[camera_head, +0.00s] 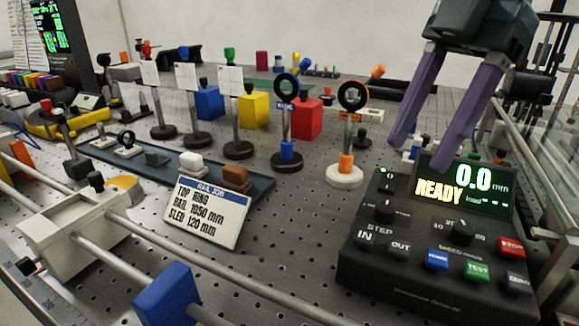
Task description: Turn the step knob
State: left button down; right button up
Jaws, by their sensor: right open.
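A black control box (420,272) stands at the lower right, with a lit display (465,187) reading "READY" and "0.0 mm". On its top, one black knob (385,211) sits at the left, above the IN and OUT buttons. Another black knob (460,231) sits near the middle. My left gripper is out of view.
Blue, green and red buttons line the box's front. A "TOP RING" sign (207,211) and pale rails (200,245) lie further left. Perforated bench between is clear.

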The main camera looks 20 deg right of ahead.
aim_at(387, 205)
jog(key=x, duration=0.7)
jog(key=shift+r+b, duration=0.1)
jog(key=shift+b, duration=0.2)
jog(key=shift+c, duration=0.2)
grip_shut()
